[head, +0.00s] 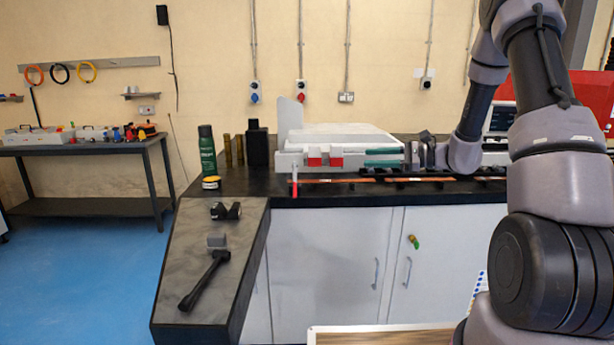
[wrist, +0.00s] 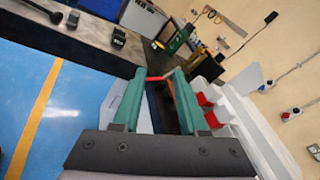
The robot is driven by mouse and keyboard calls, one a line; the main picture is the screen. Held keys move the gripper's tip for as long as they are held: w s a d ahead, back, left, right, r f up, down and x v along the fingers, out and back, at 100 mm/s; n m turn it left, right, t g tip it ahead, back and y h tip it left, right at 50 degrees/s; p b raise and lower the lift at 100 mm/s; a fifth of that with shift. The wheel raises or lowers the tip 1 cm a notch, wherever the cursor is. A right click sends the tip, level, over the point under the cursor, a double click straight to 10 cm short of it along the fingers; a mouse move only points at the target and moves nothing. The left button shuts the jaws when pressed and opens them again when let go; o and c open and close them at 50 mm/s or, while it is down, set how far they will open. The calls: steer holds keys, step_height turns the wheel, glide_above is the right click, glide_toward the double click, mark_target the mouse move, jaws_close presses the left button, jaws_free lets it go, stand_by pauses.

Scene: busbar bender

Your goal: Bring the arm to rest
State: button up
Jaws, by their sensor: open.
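My gripper (head: 368,158) is in front of the white busbar bender (head: 345,133), reaching in from the right with its fingers pointing left. In the wrist view my gripper (wrist: 160,74) has its two teal fingers apart with nothing held between them. A thin red handle (head: 294,187) stands at the bender's front left end. In the wrist view the red handle (wrist: 155,78) shows beyond the gap between the fingertips. My arm comes down from the upper right of the head view.
Red blocks (head: 325,161) sit on the bender front. A copper bar (head: 335,181) lies along the black bench's front edge. A green bottle (head: 207,150) and yellow-rimmed tin (head: 211,182) stand left. A black-handled tool (head: 203,280) lies on the near bench wing. The blue floor is clear.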

steer(key=s+a+r+n+g+h, duration=0.1)
steer(key=s+r+n+g+h, duration=0.25)
steer(key=s, duration=0.55)
steer(key=s+a+r+n+g+h, duration=0.1)
steer(key=s+a+r+n+h, duration=0.2)
steer(key=s+r, duration=0.45)
steer(key=s+d+r+n+t+h, duration=0.2)
steer(key=s+d+r+t+h, duration=0.1)
steer(key=s, duration=0.3)
steer(key=s+d+r+n+t+h, duration=0.2)
steer(key=s+d+n+t+h, duration=0.1)
steer(key=s+d, duration=0.3)
steer(key=shift+d+r+h, duration=0.2)
steer(key=shift+r+h, duration=0.2)
steer(key=shift+h, duration=0.15)
